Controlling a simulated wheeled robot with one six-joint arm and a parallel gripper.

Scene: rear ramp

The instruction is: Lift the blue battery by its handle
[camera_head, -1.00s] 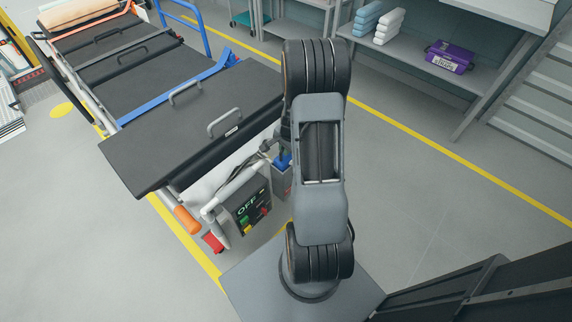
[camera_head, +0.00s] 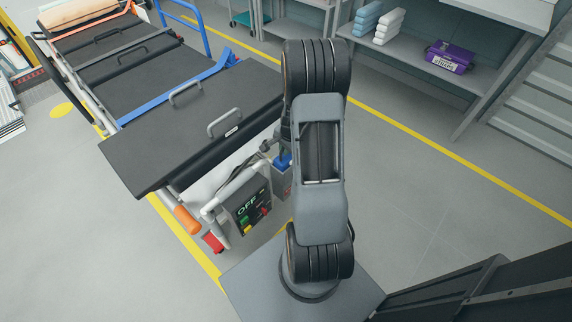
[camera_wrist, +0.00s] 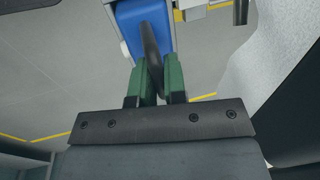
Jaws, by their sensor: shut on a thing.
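The blue battery (camera_wrist: 128,22) shows at the top of the wrist view, with a dark handle (camera_wrist: 151,42) running down from it between the fingers. My gripper (camera_wrist: 157,66) has green-padded fingers and is shut on this handle. In the head view a small part of the blue battery (camera_head: 284,161) shows beside my arm, above a grey housing at the end of the stretcher-like ramp. In that view my arm hides most of the battery, and the handle and fingers cannot be made out clearly.
A control box marked OFF (camera_head: 250,206) and a white bent tube (camera_head: 232,190) are close to the left of the battery. The black ramp deck (camera_head: 190,130) extends behind. A purple box (camera_head: 449,56) sits on a shelf at the back right. Open floor lies to the right.

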